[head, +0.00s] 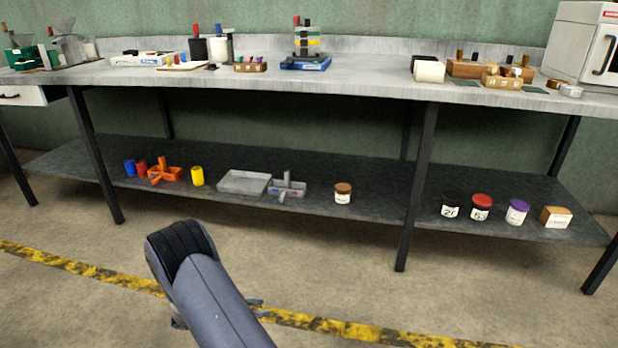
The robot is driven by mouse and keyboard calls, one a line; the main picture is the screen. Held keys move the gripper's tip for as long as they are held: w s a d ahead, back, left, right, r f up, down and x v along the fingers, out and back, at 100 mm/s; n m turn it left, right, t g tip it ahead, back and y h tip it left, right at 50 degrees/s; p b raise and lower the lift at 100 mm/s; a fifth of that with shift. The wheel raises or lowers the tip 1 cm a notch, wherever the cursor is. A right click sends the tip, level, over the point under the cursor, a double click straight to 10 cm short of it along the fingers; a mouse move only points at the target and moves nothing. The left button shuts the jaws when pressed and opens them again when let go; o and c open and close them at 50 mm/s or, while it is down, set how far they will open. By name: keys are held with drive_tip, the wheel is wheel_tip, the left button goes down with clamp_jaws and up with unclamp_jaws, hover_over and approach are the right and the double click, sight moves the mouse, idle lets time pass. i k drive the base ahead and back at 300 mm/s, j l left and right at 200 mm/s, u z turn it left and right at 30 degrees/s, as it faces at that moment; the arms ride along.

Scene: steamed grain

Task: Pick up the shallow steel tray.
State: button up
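A shallow grey tray (244,183), steel-looking, lies flat on the dark lower shelf, left of the middle. It looks empty. A small grey caddy with a handle stands close to its right side. My arm reaches up from the bottom of the head view, in front of the bench and apart from the tray. Only a small part of my gripper (258,307) shows beside the arm, low over the floor; the arm hides the rest, so its opening cannot be judged.
The caddy (287,188) crowds the tray's right; a yellow cylinder (197,176) and orange caddy (164,171) stand left. A brown-lidded jar (343,193) is further right. The worktop (370,75) overhangs the shelf (380,190). Table legs (415,190) stand in front.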

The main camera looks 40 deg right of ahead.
sight(237, 182)
drive_tip(key=i+z, duration=0.35)
drive_tip(key=i, duration=0.15)
drive_tip(key=i+j+z, duration=0.1)
drive_tip(key=i+z, duration=0.25)
drive_tip(key=i+j+z, duration=0.3)
drive_tip(key=i, duration=0.25)
drive_tip(key=i+j+z, duration=0.45)
drive_tip(key=i+j, duration=1.35)
